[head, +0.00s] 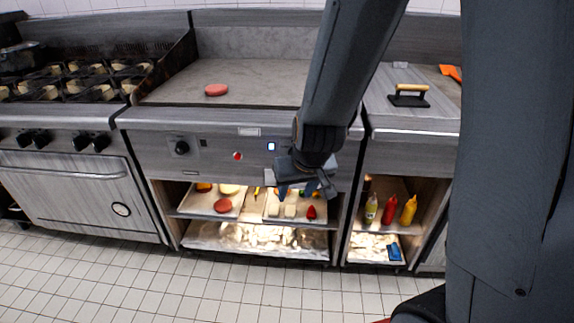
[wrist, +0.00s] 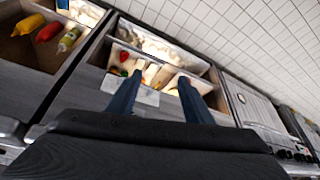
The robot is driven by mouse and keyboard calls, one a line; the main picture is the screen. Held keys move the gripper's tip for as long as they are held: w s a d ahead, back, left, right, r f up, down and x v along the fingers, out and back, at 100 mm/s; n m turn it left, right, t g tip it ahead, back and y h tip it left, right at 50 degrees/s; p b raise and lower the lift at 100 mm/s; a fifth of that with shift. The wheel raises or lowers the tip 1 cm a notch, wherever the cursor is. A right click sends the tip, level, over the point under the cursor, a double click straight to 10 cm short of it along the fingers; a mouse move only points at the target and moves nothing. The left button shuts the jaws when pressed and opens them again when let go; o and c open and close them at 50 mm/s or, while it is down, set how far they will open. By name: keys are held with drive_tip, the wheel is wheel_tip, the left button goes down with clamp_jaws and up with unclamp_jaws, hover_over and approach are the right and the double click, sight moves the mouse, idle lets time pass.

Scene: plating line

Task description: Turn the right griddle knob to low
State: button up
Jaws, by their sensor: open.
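The griddle (head: 262,72) stands in the middle of the head view, with a grey front panel below its flat top. A black left knob (head: 181,147) shows on that panel. The right griddle knob is not visible; my arm and gripper cover the panel's right part. My gripper (head: 307,190) is in front of the panel's lower right, fingers pointing down, open. In the wrist view my gripper (wrist: 160,78) shows two blue fingers spread apart with nothing held between them, and the lit shelves lie beyond them.
A red patty (head: 216,90) lies on the griddle top. Trays with food (head: 212,203) sit on the shelf below. Sauce bottles (head: 390,209) stand in the right cubby. A stove with burners (head: 72,80) is at left. The tiled floor (head: 130,280) in front is clear.

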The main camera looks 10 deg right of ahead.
drive_tip(key=w+a+f+t+h+b, duration=0.1)
drive_tip(key=w+f+t+h+b, duration=0.3)
drive_tip(key=w, duration=0.7)
drive_tip(key=w+d+f+n+t+h+b, duration=0.2)
drive_tip(key=w+d+t+h, duration=0.2)
drive_tip(key=w+t, duration=0.3)
drive_tip(key=w+d, duration=0.1)
drive_tip(key=w, duration=0.2)
drive_tip(key=shift+w+d+h, duration=0.3)
drive_tip(key=shift+d+h, duration=0.05)
drive_tip(key=shift+h, duration=0.05)
drive_tip(key=c, duration=0.9)
